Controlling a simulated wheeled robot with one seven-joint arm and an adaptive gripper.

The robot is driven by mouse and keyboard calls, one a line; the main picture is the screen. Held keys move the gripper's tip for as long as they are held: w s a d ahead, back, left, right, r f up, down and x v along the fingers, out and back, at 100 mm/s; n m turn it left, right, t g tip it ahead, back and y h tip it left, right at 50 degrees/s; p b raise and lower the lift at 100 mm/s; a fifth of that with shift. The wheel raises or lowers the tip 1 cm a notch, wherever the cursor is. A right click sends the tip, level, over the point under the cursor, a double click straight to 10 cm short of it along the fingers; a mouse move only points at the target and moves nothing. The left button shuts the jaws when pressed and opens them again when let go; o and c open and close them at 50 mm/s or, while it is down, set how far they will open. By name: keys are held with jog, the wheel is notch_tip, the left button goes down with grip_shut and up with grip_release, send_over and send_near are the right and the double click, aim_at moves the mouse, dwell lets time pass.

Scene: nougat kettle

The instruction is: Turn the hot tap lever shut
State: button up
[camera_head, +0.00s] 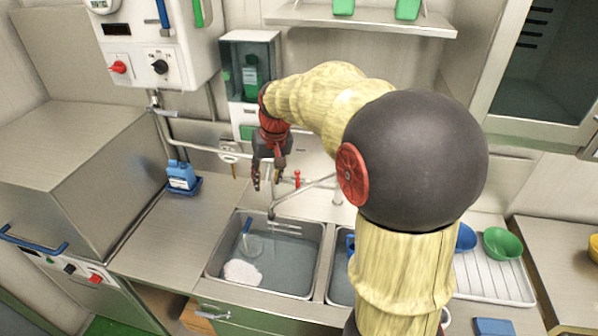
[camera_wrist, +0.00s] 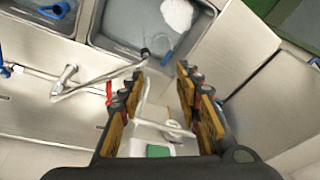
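The hot tap lever, a small red handle (camera_head: 297,178), stands on the tap pipework behind the sink. In the wrist view, a red upright piece (camera_wrist: 109,92) just left of the left finger looks like this lever, partly crowded by the finger. The grey tap spout (camera_head: 305,194) reaches over the left basin; it also shows in the wrist view (camera_wrist: 100,80). My gripper (camera_head: 266,184) points down behind the left basin, left of the lever. In the wrist view my gripper (camera_wrist: 160,88) is open, its fingers wide apart with nothing held. I cannot tell whether the lever touches a finger.
The left basin (camera_head: 213,262) holds water and a white lump (camera_head: 242,272). A blue bottle (camera_head: 181,172) stands on the counter to the left. A dispenser box (camera_head: 250,75) hangs behind my gripper. My arm hides much of the right basin.

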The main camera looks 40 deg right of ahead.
jog(key=w+d+f+m+g+p, duration=0.1)
jog(key=w+d+f+p, duration=0.15)
jog(key=w+d, duration=0.2)
jog(key=w+d+f+p, duration=0.1)
jog(key=w+d+p, duration=0.3)
jog(key=d, duration=0.1)
jog(key=m+y+p, duration=0.1)
jog(key=m+p, duration=0.1)
jog(key=p, duration=0.5)
send_near(299, 185)
jog(key=f, duration=0.1)
jog(key=shift+g, duration=0.4)
jog(key=f, duration=0.2)
jog(key=w+f+p, duration=0.1)
jog(key=f, duration=0.2)
jog(key=a+f+p, duration=0.1)
jog(key=f, duration=0.1)
jog(key=shift+w+f, duration=0.25)
jog(key=shift+w, duration=0.15)
grip_shut()
